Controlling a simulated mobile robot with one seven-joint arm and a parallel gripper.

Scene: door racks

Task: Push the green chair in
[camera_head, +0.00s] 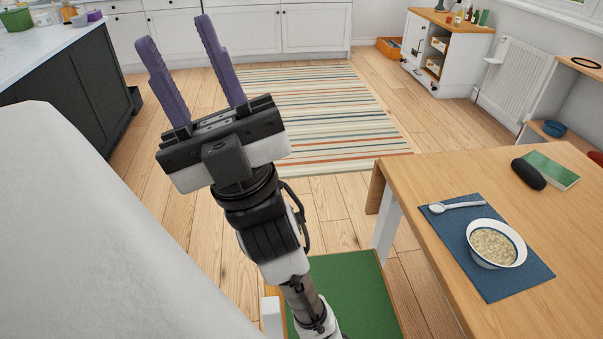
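The green chair (357,291) shows at the bottom middle, left of the wooden table (408,213). I see its flat green seat and a short white upright (272,315) at the seat's left. The seat's right edge lies close to the table's near-left leg. The rest of the chair is below the frame or behind my arm. My gripper (177,37) is up and left of the chair, above the floor, with its two purple fingers spread apart and nothing between them. My forearm crosses over the seat's left part.
On the table are a blue mat (521,279), a bowl of food (493,244), a spoon (457,207), a dark case (528,174) and a green book (550,171). A dark island (75,95) stands at left. A striped rug (318,115) and bare floor lie ahead.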

